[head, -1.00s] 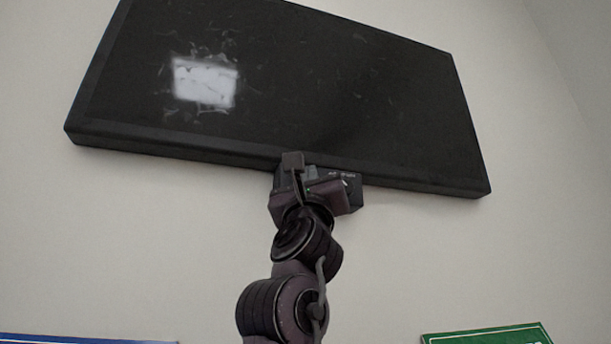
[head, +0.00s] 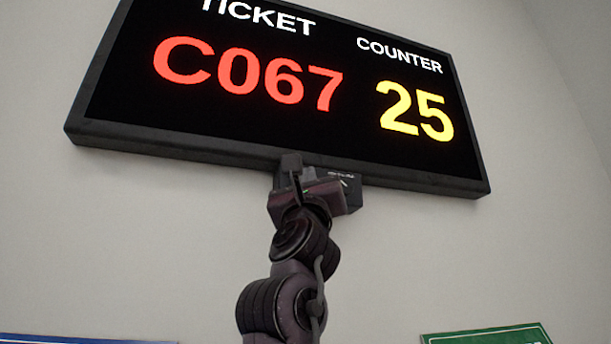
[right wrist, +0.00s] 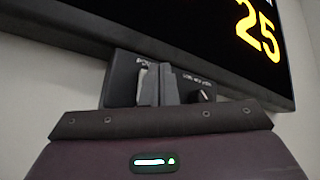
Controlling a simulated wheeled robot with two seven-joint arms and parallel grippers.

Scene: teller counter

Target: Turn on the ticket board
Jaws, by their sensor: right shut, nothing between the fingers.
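The ticket board (head: 350,100) is a black wall screen, tilted in the head view. It is lit and shows "TICKET C067" in white and red and "COUNTER 25" in white and yellow. A small dark control box (head: 351,190) hangs under its lower edge. In the right wrist view the box (right wrist: 122,80) carries a light switch (right wrist: 143,82) at left and a dark knob (right wrist: 205,95) at right. My right gripper (right wrist: 158,85) is shut and empty, its fingers right beside the switch; whether they touch is unclear. The left gripper is out of view.
The pale wall (head: 500,250) around the board is bare. The top of a green sign (head: 485,336) shows at bottom right and a blue sign (head: 80,339) at bottom left. Free room lies on both sides of my right arm.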

